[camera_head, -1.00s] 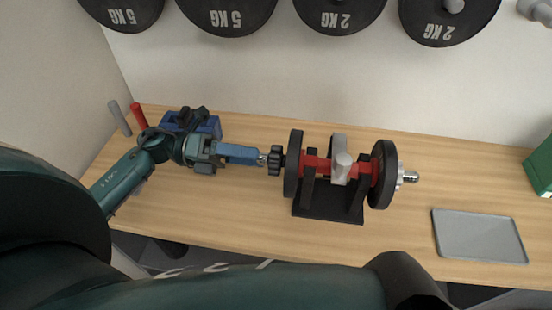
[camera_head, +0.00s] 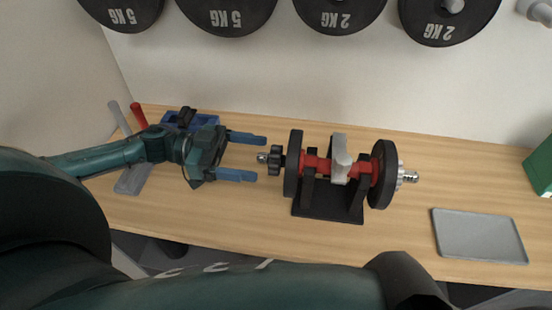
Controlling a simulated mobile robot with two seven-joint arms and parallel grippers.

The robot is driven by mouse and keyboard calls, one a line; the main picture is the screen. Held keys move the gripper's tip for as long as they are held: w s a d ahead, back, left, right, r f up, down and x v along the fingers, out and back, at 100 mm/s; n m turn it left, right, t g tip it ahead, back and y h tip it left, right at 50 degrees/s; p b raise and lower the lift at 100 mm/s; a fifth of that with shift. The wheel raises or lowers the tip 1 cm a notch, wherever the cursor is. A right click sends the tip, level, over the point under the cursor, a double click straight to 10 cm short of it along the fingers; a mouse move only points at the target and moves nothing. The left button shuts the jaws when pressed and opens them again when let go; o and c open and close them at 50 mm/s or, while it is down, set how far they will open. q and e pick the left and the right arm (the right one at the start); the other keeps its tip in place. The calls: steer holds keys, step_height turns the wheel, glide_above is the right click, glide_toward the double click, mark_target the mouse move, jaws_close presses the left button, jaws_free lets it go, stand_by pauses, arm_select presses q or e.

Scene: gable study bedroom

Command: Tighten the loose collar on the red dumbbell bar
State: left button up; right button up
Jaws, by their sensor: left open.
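The red dumbbell bar (camera_head: 318,164) rests in a black cradle (camera_head: 326,207) on the wooden bench, held by a grey clamp (camera_head: 340,157). It carries a black plate at each end. At its left end a black star-shaped collar (camera_head: 276,160) sits on the threaded tip, close to the left plate (camera_head: 293,164). At its right end a silver collar (camera_head: 400,175) sits outside the right plate (camera_head: 383,175). My left gripper (camera_head: 251,156) is open and empty, its two blue fingers spread just left of the star collar. My right gripper is not in view.
A grey tray (camera_head: 478,257) lies on the bench at right, and a green box (camera_head: 541,170) stands at the right edge. A blue bin (camera_head: 203,121) and red and grey bars stand behind my left arm. Weight plates (camera_head: 228,14) hang on the wall.

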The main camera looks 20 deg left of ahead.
mark_target(265, 159)
arm_select(q)
steer(key=n, duration=0.5)
steer(key=shift+d, duration=0.15)
steer(key=shift+p+x, duration=0.85)
steer(key=shift+x, duration=0.8)
